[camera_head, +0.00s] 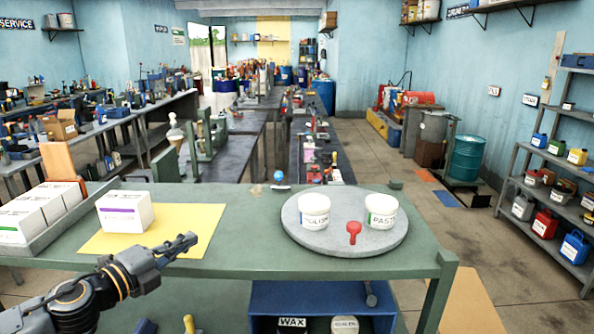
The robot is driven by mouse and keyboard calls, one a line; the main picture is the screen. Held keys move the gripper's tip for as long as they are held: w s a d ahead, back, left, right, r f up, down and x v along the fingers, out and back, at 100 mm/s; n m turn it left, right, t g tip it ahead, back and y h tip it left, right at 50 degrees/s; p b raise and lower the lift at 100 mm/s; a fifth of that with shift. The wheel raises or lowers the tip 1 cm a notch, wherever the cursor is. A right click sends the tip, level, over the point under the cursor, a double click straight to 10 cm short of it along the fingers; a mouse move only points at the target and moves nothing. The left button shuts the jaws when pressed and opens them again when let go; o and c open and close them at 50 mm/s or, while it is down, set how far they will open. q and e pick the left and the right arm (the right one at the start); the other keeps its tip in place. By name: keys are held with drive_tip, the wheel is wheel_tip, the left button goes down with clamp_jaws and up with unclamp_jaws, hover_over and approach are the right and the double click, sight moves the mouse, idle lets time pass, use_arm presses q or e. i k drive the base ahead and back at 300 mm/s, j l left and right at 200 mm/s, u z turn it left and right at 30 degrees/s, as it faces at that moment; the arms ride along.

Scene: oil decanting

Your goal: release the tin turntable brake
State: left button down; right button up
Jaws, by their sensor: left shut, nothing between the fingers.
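A round grey turntable (290,224) sits on the right part of the green bench. A white tub marked POLISH (314,211) and a white tub marked PASTE (381,211) stand on it. A red knob (353,232) stands upright at the turntable's front, between the tubs; it looks like the brake. My left gripper (192,241) is shut and empty over the bench's front edge, left of the turntable and apart from it. My right gripper is not in view.
A white box with a purple stripe (125,212) stands on a yellow mat (190,224). More white boxes (45,207) stand in a grey tray at left. A blue-topped item (278,178) is at the back edge. Bench between mat and turntable is mostly clear.

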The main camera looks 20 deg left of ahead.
sight(278, 176)
drive_tip(key=i+l, duration=0.2)
drive_tip(key=i, duration=0.2)
drive_tip(key=i+l, duration=0.15)
drive_tip(key=i, duration=0.3)
